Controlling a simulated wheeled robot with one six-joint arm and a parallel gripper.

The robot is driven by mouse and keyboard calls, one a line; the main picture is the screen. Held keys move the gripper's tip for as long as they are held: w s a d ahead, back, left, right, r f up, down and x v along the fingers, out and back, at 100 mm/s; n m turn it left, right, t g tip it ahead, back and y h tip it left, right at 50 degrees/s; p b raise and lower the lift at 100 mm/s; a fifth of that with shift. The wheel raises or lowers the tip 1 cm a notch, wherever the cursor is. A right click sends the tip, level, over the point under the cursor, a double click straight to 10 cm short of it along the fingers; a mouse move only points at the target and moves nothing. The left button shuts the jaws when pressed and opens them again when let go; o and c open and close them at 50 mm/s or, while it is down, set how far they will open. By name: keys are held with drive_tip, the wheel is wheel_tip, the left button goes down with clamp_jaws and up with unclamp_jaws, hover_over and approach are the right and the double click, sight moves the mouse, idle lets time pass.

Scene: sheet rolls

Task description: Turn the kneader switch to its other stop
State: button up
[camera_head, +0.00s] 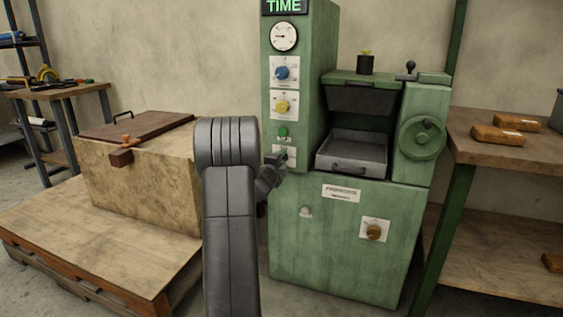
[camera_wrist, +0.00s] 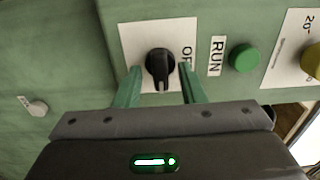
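The kneader switch appears to be the black rotary knob (camera_wrist: 160,66) on a white plate in the wrist view. Its narrow grip runs roughly up and down in that picture. Lettering starting "OF" shows at the plate's right edge, partly hidden by a finger. My gripper (camera_wrist: 160,74) is open, with one green finger on each side of the knob. A gap seems to show on both sides; contact is not clear. In the head view my gripper (camera_head: 272,168) is at the lower front of the green machine (camera_head: 340,235), and partly covers the switch plate (camera_head: 284,152).
A green button (camera_wrist: 243,58) with a RUN label (camera_wrist: 216,56) sits beside the switch. Blue (camera_head: 282,72) and yellow (camera_head: 282,106) knobs are above it. A brown knob (camera_head: 374,232) is lower right. A wooden pallet (camera_head: 90,245) with a large block (camera_head: 140,185) stands left.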

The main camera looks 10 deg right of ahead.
drive_tip(key=shift+a, duration=0.1)
drive_tip(key=p+v, duration=0.2)
drive_tip(key=v, duration=1.1)
drive_tip(key=shift+s+a+p, duration=0.2)
drive_tip(key=shift+s+p, duration=0.1)
drive_tip(key=shift+s, duration=0.05)
drive_tip(key=shift+w, duration=0.1)
drive_tip(key=b+x, duration=0.2)
drive_tip(key=x, duration=1.1)
drive_tip(key=shift+w+d+b, duration=0.25)
drive_tip(key=shift+b, duration=0.05)
drive_tip(key=shift+a+r+n+p, duration=0.1)
drive_tip(key=shift+r+n+p, duration=0.05)
drive_tip(key=shift+n+p, duration=2.35)
drive_tip(key=shift+r+n+p, duration=0.15)
drive_tip(key=shift+n+p, duration=1.4)
drive_tip(key=shift+n, duration=1.75)
